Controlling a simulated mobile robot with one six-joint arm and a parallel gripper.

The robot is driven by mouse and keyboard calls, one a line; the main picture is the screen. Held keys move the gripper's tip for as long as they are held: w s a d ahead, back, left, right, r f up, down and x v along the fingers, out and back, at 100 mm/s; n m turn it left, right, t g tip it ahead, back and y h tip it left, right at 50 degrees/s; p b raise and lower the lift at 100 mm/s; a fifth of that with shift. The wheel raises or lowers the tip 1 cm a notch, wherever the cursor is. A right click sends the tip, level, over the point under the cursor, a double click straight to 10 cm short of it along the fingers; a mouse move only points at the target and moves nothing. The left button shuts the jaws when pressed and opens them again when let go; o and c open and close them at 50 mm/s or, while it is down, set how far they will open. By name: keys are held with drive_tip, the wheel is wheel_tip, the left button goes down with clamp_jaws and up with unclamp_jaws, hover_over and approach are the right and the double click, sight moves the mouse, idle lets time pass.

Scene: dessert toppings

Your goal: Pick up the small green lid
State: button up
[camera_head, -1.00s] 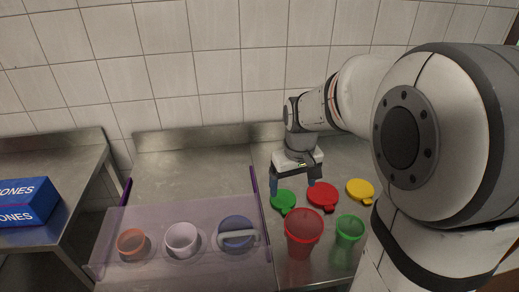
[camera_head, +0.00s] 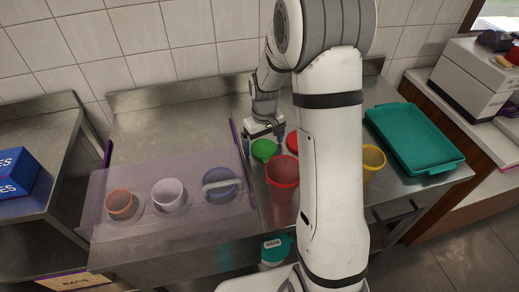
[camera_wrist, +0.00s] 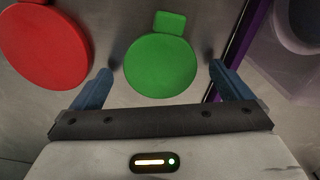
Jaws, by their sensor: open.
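The small green lid (camera_head: 263,149) lies flat on the steel counter, just right of the purple edge of the clear panel. In the wrist view the green lid (camera_wrist: 160,65) is a round disc with a square tab at its top. My gripper (camera_head: 264,138) is over the lid in the head view. In the wrist view its two blue fingers (camera_wrist: 160,72) are apart, one on each side of the lid, with gaps between. Nothing is held. Whether the fingertips are at the lid's height is hard to tell.
A red lid (camera_wrist: 45,45) lies close beside the left finger. A red cup (camera_head: 283,176) stands in front of the green lid. A yellow cup (camera_head: 373,160) and a teal tray (camera_head: 415,138) are to the right. A clear panel (camera_head: 100,205) holds several cups at left.

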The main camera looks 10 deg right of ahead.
drive_tip(key=shift+f, duration=0.25)
drive_tip(key=shift+c, duration=0.6)
drive_tip(key=c, duration=0.9)
drive_tip(key=shift+r, duration=0.1)
drive_tip(key=shift+c, duration=0.2)
